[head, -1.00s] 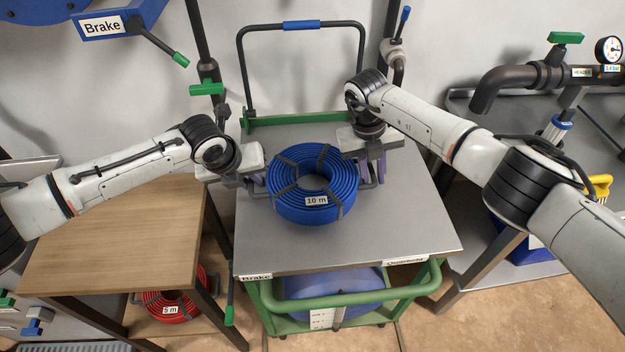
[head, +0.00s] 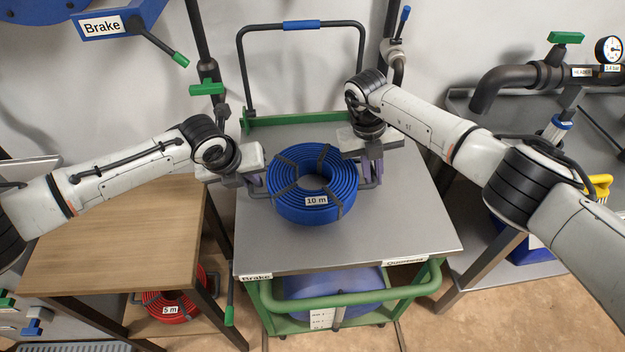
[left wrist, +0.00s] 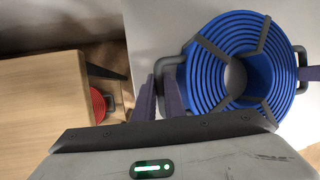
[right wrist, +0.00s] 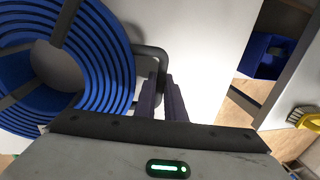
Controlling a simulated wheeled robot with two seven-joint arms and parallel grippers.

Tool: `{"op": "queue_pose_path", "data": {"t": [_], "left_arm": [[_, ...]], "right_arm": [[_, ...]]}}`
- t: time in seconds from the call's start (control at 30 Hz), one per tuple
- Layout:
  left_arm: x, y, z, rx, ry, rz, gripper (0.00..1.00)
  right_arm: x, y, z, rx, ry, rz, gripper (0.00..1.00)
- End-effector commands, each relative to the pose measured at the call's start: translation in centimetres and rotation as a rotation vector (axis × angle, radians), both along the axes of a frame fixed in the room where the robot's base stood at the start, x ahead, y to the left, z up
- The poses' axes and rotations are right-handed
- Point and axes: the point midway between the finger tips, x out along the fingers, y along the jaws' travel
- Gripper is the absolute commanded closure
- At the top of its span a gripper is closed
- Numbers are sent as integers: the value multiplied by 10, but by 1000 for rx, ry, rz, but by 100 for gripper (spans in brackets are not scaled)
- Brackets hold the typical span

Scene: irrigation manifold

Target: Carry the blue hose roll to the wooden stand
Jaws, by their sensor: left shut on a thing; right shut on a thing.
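The blue hose roll (head: 312,211), labelled "10 m" and bound with grey straps, lies flat on or just above the grey top of the green cart (head: 400,238); I cannot tell which. It has a grey handle on each side. My left gripper (head: 256,184) is shut on the left handle, which shows in the left wrist view (left wrist: 166,70). My right gripper (head: 374,176) is shut on the right handle, seen in the right wrist view (right wrist: 152,52). The wooden stand (head: 110,245), with a bare top, is left of the cart; it also shows in the left wrist view (left wrist: 40,100).
A red hose roll (head: 165,304) labelled "5 m" lies below the wooden stand's top. The cart's push handle (head: 300,25) rises behind the roll. A grey bench (head: 470,215) with pipes is at the right. A green-tipped lever (head: 229,300) stands between stand and cart.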

Motion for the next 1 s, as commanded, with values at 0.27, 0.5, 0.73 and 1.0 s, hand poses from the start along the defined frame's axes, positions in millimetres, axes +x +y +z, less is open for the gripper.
{"op": "queue_pose_path", "data": {"t": [0.27, 0.5, 0.73, 1.0], "left_arm": [[0, 1, 0, 2, 1, 2, 100], [1, 2, 0, 2, 0, 2, 100], [1, 2, 0, 2, 0, 2, 100], [2, 1, 6, 1, -4, 2, 100]], "right_arm": [[1, 0, 1, 0, -2, -1, 100], [1, 0, 1, -1, -3, 0, 100], [1, -1, 1, -1, -3, 0, 100], [2, 0, 6, -1, -4, 0, 100]]}}
